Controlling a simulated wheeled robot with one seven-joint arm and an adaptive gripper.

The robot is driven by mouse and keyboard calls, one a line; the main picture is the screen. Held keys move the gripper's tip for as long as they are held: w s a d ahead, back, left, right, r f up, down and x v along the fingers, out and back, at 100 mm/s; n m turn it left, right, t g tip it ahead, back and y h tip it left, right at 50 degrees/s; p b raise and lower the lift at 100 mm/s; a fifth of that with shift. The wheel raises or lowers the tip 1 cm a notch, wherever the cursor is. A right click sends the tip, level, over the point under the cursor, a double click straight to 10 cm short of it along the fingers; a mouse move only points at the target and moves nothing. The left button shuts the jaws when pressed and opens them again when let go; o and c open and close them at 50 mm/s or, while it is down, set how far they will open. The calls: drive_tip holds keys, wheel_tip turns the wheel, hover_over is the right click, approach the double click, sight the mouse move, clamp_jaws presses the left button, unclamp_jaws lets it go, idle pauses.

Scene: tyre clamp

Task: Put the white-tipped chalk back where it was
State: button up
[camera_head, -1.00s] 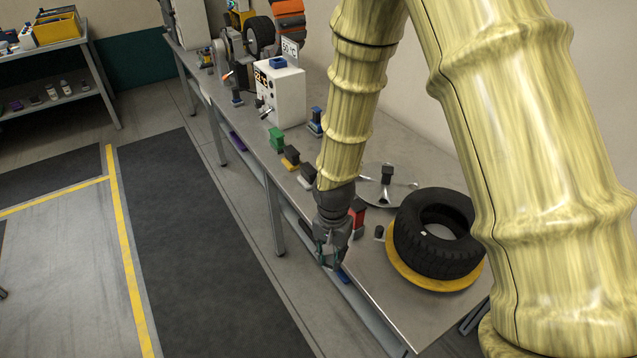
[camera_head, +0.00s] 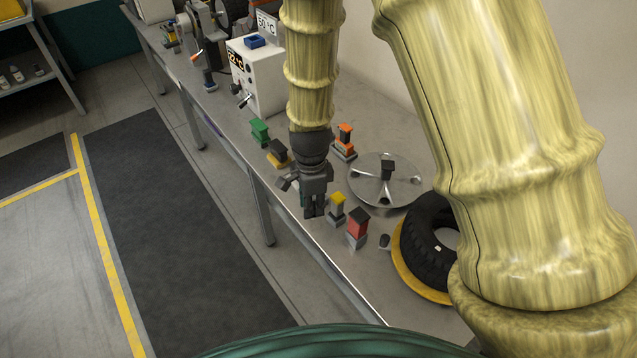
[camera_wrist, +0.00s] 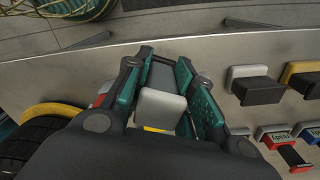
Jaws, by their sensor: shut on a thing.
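My gripper (camera_head: 314,210) hangs over the bench near its front edge. In the wrist view its teal-padded fingers (camera_wrist: 170,82) are shut on a dark grey block with a pale grey-white end, which looks like the white-tipped chalk (camera_wrist: 161,106). In the head view the chalk is mostly hidden by the fingers. A yellow-topped block (camera_head: 338,203) and a red block (camera_head: 357,224) stand on grey bases to the right of my gripper. A black block (camera_wrist: 259,90) with a pale base stands on the other side. I cannot tell the chalk's height above the bench.
Black-and-yellow (camera_head: 278,153) and green (camera_head: 260,131) blocks stand farther along the bench. An orange block (camera_head: 345,139) and a round metal plate (camera_head: 400,185) lie behind my gripper. A tyre (camera_head: 428,236) on a yellow ring is at right. A white box (camera_head: 257,75) stands farther back.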

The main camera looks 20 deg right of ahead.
drive_tip(key=shift+w+d+f+p, duration=0.7)
drive_tip(key=shift+w+d+p, duration=0.1)
drive_tip(key=shift+w, duration=0.65)
drive_tip(key=shift+w+d+f+p, duration=0.7)
drive_tip(key=shift+w+p, duration=0.1)
drive_tip(key=shift+w, duration=0.6)
drive_tip(key=shift+w+d+f+p, duration=0.65)
drive_tip(key=shift+w+d+p, duration=0.15)
drive_tip(key=shift+w, duration=0.65)
drive_tip(key=shift+f, duration=0.15)
drive_tip(key=shift+f, duration=0.4)
drive_tip(key=o, duration=1)
drive_tip(key=shift+c, duration=0.2)
wheel_tip(320, 180, up, 13)
drive_tip(key=b, duration=0.4)
drive_tip(key=shift+f, duration=0.1)
